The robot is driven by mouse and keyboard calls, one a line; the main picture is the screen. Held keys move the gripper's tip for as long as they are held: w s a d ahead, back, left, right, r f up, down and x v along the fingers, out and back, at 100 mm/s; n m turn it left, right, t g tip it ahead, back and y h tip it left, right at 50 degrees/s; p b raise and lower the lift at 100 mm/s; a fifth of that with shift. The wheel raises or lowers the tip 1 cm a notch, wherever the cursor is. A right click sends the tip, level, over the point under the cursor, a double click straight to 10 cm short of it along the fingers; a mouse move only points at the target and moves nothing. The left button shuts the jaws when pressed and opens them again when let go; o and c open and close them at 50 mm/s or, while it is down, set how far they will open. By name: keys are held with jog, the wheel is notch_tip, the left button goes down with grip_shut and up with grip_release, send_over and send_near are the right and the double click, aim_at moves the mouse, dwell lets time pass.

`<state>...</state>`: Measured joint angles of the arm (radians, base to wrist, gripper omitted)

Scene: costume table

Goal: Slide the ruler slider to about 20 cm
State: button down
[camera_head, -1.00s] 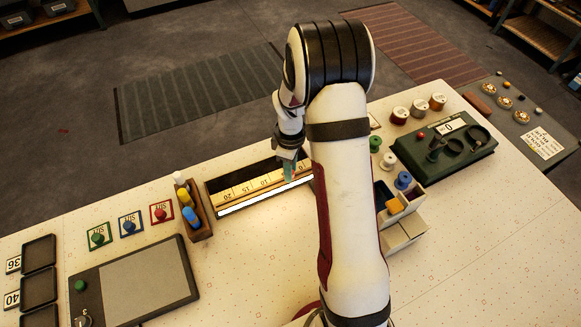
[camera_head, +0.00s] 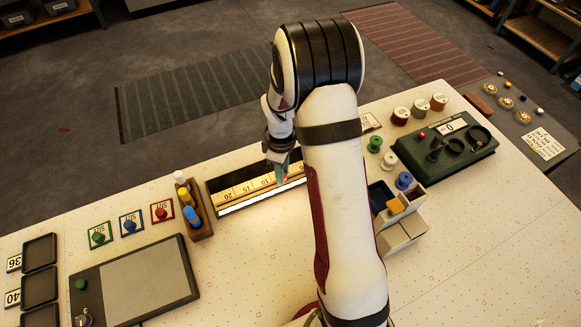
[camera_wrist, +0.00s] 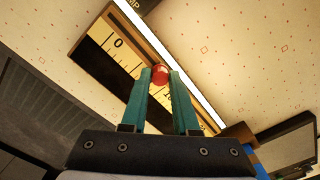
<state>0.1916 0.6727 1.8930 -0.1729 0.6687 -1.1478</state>
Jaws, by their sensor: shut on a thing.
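The ruler (camera_head: 230,196) lies in a dark tray with a white strip along its near edge. My gripper (camera_head: 280,182) is over the ruler just right of the 10 mark. In the wrist view, my gripper (camera_wrist: 160,82) is shut on the slider's round red knob (camera_wrist: 160,74). The 0 mark shows to the upper left there; the marks by the knob are partly hidden by the fingers.
A wooden holder with coloured pegs (camera_head: 190,208) stands just left of the ruler tray. A green device (camera_head: 445,145) is farther right. The table in front of the ruler is clear.

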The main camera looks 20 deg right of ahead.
jog(key=a, duration=1.2)
jog(key=shift+a, duration=0.35)
jog(key=c, duration=0.7)
grip_release()
jog(key=shift+o, duration=0.2)
notch_tip(320, 180, up, 16)
jog(key=shift+f, duration=0.1)
